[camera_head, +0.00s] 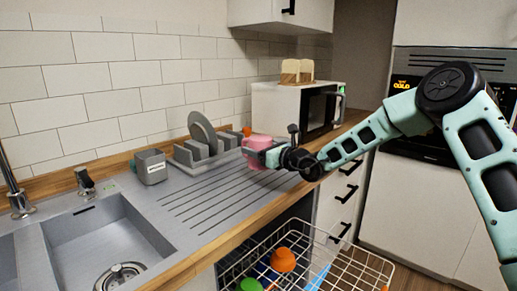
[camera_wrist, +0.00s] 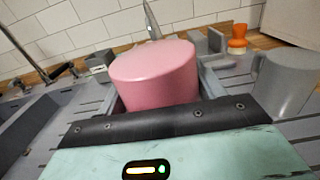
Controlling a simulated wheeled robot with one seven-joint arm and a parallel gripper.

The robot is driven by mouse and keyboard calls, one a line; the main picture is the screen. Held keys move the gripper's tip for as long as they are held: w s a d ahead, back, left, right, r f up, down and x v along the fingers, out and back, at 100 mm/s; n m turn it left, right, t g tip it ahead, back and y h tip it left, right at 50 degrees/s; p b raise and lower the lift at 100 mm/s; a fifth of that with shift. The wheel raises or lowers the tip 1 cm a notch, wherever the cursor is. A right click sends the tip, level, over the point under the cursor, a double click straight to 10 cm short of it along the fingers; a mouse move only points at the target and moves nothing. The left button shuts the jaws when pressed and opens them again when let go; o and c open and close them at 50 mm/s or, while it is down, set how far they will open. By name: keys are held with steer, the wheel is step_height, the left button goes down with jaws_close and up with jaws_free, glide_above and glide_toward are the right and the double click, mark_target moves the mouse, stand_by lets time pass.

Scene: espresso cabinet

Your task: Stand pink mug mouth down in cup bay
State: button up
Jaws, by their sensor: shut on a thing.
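The pink mug (camera_head: 257,145) is in my gripper (camera_head: 265,154), at the right end of the grey dish rack (camera_head: 186,155) on the counter. In the wrist view the pink mug (camera_wrist: 155,75) shows a smooth, closed round face on top, so its mouth faces down. My gripper is shut on the mug, with fingers at its sides. The mug's lower rim is hidden behind the gripper body, so I cannot tell whether it touches the surface under it. The cup bay cannot be made out clearly behind the mug and gripper.
A plate (camera_head: 201,131) stands in the rack. A grey holder (camera_head: 150,167) is near the sink (camera_head: 100,240). A large grey shape (camera_wrist: 285,85) is close on the right. A microwave (camera_head: 318,115) stands beyond. A wire basket (camera_head: 340,262) with cups is pulled out below.

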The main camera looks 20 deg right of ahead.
steer(key=shift+f+b, duration=2.05)
steer(key=shift+f, duration=1.3)
steer(key=o, duration=1.2)
steer(key=shift+o, duration=0.2)
steer(key=v, duration=1.7)
steer(key=shift+s+b, duration=0.2)
steer(key=shift+b, duration=0.2)
